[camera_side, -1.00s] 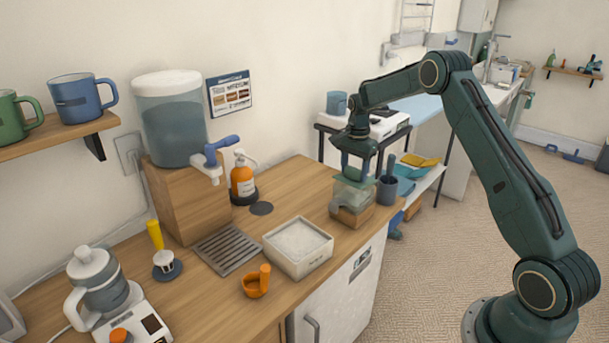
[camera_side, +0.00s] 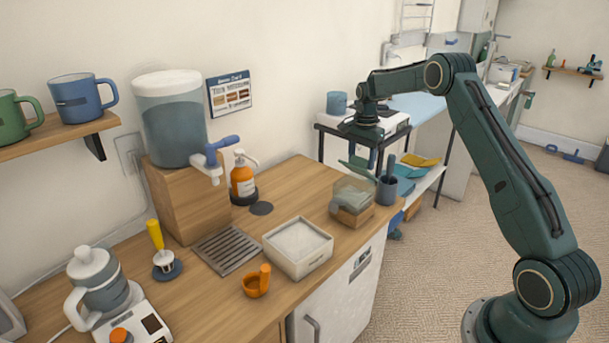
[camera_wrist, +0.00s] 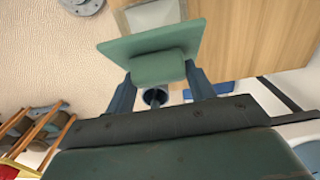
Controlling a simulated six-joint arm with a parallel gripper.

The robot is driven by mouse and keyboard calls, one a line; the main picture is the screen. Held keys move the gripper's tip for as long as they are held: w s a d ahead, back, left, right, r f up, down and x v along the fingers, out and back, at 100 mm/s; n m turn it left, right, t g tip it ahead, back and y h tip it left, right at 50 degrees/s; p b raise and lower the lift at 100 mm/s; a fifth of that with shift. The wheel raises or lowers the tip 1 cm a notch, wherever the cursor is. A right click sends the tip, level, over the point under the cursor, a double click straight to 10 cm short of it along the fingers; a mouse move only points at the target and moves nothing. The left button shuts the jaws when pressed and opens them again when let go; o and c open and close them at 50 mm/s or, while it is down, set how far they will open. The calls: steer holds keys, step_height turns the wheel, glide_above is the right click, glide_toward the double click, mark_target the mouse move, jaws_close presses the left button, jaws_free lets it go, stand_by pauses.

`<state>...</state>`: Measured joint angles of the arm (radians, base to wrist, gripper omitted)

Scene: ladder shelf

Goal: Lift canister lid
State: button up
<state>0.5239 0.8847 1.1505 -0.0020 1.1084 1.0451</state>
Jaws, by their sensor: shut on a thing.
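The canister (camera_side: 353,194) is a clear square jar with a wooden base, standing near the right edge of the wooden counter. Its top is open in the side view. My gripper (camera_side: 362,162) is shut on the green canister lid (camera_side: 352,168) and holds it tilted, apart from and just above the jar. In the wrist view, the square lid (camera_wrist: 150,41) fills the upper middle, with its thick grip between the fingers of my gripper (camera_wrist: 158,70). Part of the jar (camera_wrist: 124,20) shows behind it; the lid hides the rest.
A dark blue cup holder (camera_side: 387,188) stands close to the right of the canister. A white bin (camera_side: 298,262) and an orange scoop (camera_side: 256,283) are on the counter to the left. A dispenser (camera_side: 180,140) stands further left. Bare counter lies behind the canister.

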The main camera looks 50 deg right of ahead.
steer(key=d, duration=0.3)
steer(key=shift+d+r, duration=0.1)
steer(key=shift+r, duration=0.1)
steer(key=shift+d+f, duration=0.2)
steer(key=shift+d, duration=0.55)
steer(key=shift+f, duration=0.1)
steer(key=o, duration=1.3)
steer(key=shift+o, duration=0.5)
steer(key=shift+a+r, duration=0.1)
steer(key=shift+r, duration=0.1)
step_height(320, 180, up, 14)
steer(key=shift+f, duration=0.25)
